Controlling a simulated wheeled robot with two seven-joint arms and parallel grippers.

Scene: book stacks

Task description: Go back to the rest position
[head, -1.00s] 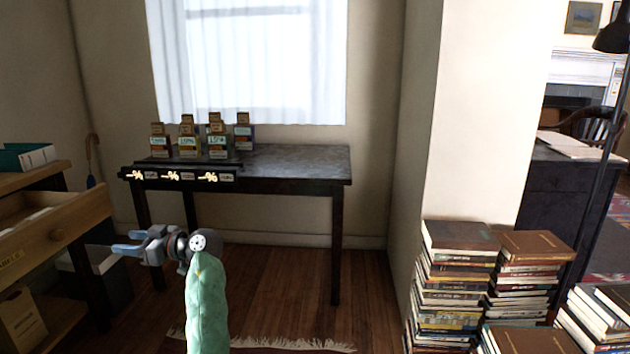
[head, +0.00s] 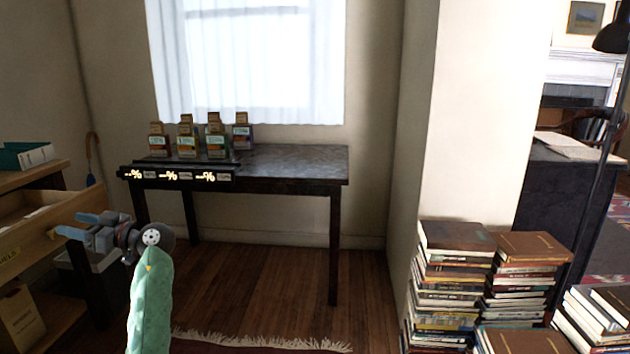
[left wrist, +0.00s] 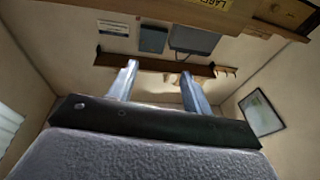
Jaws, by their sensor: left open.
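My left gripper (head: 72,227) is at the lower left of the head view, with its blue-grey fingers pointing left toward the open wooden drawer. Its jaws are apart and nothing shows between them. In the left wrist view the two fingers (left wrist: 154,88) stand apart with empty space between them. My left arm comes up from the bottom in a green sleeve. My right gripper is not in view.
An open wooden drawer (head: 50,222) juts out at the left, close to my left gripper. A dark table (head: 290,165) with several small boxed bottles (head: 187,143) stands under the window. Tall book stacks (head: 450,285) fill the lower right. Wooden floor (head: 275,290) is clear in the middle.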

